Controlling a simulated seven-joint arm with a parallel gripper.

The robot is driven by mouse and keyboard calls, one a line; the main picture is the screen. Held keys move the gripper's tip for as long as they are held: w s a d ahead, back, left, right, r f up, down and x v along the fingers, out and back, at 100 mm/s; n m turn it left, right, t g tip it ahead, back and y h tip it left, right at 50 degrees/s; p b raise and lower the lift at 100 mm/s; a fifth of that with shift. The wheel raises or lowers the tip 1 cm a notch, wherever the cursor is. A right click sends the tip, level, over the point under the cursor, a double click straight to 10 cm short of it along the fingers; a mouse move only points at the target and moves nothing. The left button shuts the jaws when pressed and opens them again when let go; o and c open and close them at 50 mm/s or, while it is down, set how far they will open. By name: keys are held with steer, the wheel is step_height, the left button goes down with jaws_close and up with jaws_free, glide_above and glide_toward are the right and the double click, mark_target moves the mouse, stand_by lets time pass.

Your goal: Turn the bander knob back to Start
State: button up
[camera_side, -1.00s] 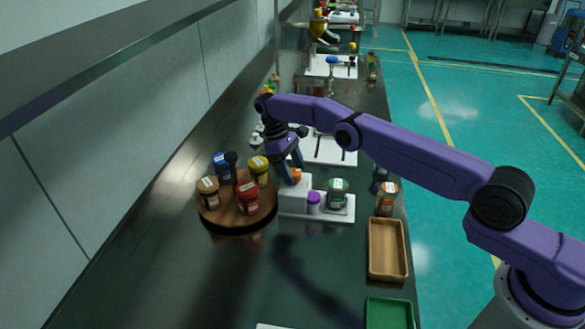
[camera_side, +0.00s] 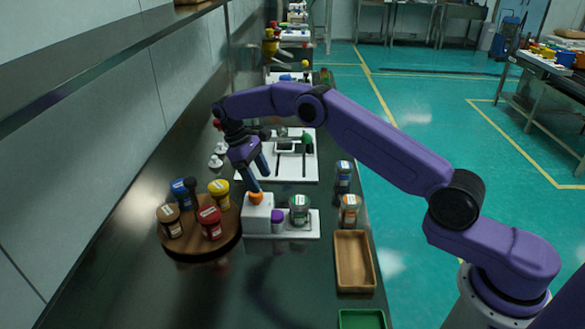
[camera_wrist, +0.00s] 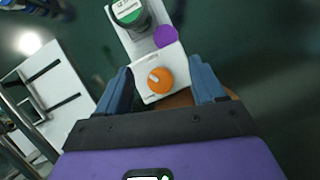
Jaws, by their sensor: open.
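The orange bander knob (camera_side: 256,198) sits on top of a white block-shaped unit (camera_side: 257,215). In the wrist view the knob (camera_wrist: 160,80) shows whole, with a pale pointer mark towards its upper left. I cannot read a Start label. My gripper (camera_side: 259,186) points down just above the knob. In the wrist view its blue fingers (camera_wrist: 161,88) are apart, one on each side of the knob, with a gap on both sides. A purple button (camera_wrist: 165,36) and a green-topped jar (camera_wrist: 130,12) are on the same unit.
A round wooden stand (camera_side: 200,243) with several coloured jars is left of the unit. A wooden tray (camera_side: 354,262) and an orange-lidded jar (camera_side: 349,211) are to the right. A white plate with dark slots (camera_side: 300,165) lies behind.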

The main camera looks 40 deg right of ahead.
steer(key=s+d+r, duration=0.1)
steer(key=s+r, duration=0.6)
steer(key=s, duration=0.4)
steer(key=shift+s+d+r, duration=0.2)
steer(key=shift+s+d, duration=0.15)
steer(key=shift+s, duration=0.05)
steer(key=shift+w, duration=0.15)
step_height(320, 180, up, 3)
steer(key=t+y, duration=0.2)
steer(key=t, duration=0.2)
glide_above(256, 198)
steer(key=w+d, duration=0.1)
steer(key=w, duration=0.1)
step_height(256, 198, down, 17)
steer(key=shift+s+d+r, duration=0.1)
steer(key=shift+s, duration=0.05)
steer(key=c, duration=1)
